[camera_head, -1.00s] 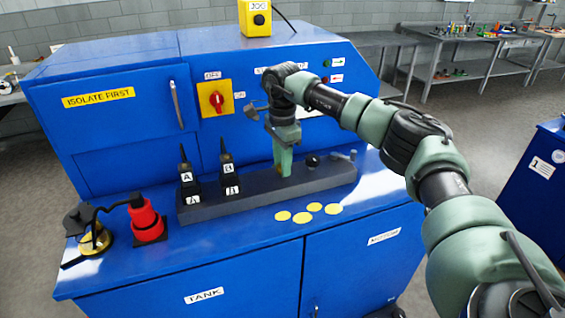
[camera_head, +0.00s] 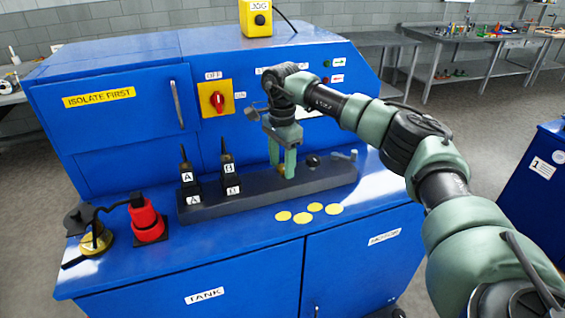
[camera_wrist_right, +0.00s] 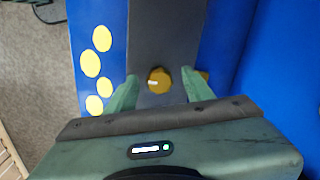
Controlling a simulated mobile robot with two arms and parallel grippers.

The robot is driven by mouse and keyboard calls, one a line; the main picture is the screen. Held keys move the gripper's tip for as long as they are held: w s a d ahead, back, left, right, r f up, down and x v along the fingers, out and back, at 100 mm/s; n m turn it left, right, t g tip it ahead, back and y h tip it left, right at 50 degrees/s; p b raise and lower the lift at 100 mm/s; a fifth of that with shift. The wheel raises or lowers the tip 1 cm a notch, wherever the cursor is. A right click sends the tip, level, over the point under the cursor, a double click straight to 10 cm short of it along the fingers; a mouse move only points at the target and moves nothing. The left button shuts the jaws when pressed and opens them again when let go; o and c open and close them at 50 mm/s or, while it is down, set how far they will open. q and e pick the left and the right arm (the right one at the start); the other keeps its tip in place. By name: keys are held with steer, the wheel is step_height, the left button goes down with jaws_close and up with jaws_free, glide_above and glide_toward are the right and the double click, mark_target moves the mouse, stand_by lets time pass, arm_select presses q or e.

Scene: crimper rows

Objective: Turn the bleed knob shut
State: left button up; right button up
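The knob (camera_wrist_right: 159,80), round and yellow with a small pale mark, sits on the dark grey bar (camera_head: 240,198) on top of the blue machine. I take it to be the bleed knob. My right gripper (camera_head: 284,170) points down over the bar from above. In the right wrist view its fingers (camera_wrist_right: 161,80) stand one on each side of the knob with a visible gap on both sides. In the head view the fingers mostly hide the knob. My left gripper is not in view.
Two black levers (camera_head: 186,170) marked A and B stand left on the bar. A black ball knob (camera_head: 312,160) and a small grey handle (camera_head: 346,155) are right of my gripper. Yellow discs (camera_head: 303,218) lie in front. A red cylinder (camera_head: 147,221) stands at left.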

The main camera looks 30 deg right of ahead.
mark_target(281, 167)
steer(key=shift+r, duration=0.1)
steer(key=shift+r, duration=0.25)
step_height(281, 167, up, 6)
steer(key=shift+r+b, duration=0.2)
steer(key=shift+b, duration=1)
steer(key=shift+r, duration=0.4)
steer(key=shift+f, duration=0.1)
